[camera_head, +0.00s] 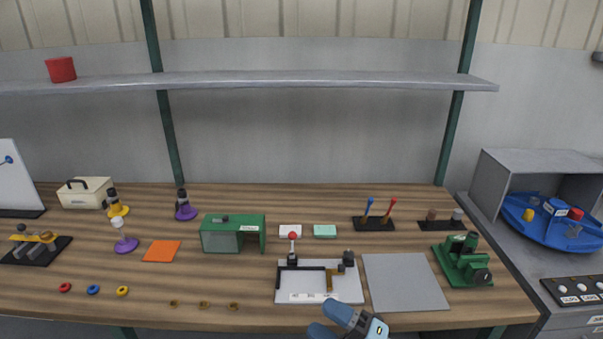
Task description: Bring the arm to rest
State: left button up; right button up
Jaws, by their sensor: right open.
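My right gripper (320,317) shows at the bottom edge, right of the middle, in the head view. Its two blue fingers point left and stand apart, with nothing visible between them. It appears in front of the workbench's (260,315) front edge, below a white plate (350,291) with a black frame and a red-knobbed lever. The rest of this arm is cut off by the picture's bottom edge. My left gripper is not in view.
A grey mat (404,282) and a green vise-like device (463,262) are at right. A green box (233,234), orange square (161,251) and small coloured rings (93,289) are farther left. A grey cabinet (530,175) with a blue turntable (552,228) stands far right.

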jog(key=s+d+f+m+t+h, duration=0.25)
jog(key=d+f+m+h, duration=0.4)
jog(key=f+m, duration=0.35)
jog(key=s+d+f+m+t+h, duration=0.1)
jog(key=s+d+f+m+h, duration=0.3)
jog(key=d+f+m+h, duration=0.5)
jog(key=s+a+f+m+g, duration=0.1)
jog(key=s+f+m+g, duration=0.4)
jog(key=s, duration=0.3)
pick_arm(q)
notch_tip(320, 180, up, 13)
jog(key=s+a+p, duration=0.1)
jog(key=p, duration=1.5)
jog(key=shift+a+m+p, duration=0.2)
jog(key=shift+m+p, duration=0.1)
pick_arm(e)
notch_tip(320, 180, up, 14)
jog(key=t, duration=0.2)
jog(key=shift+d, duration=0.4)
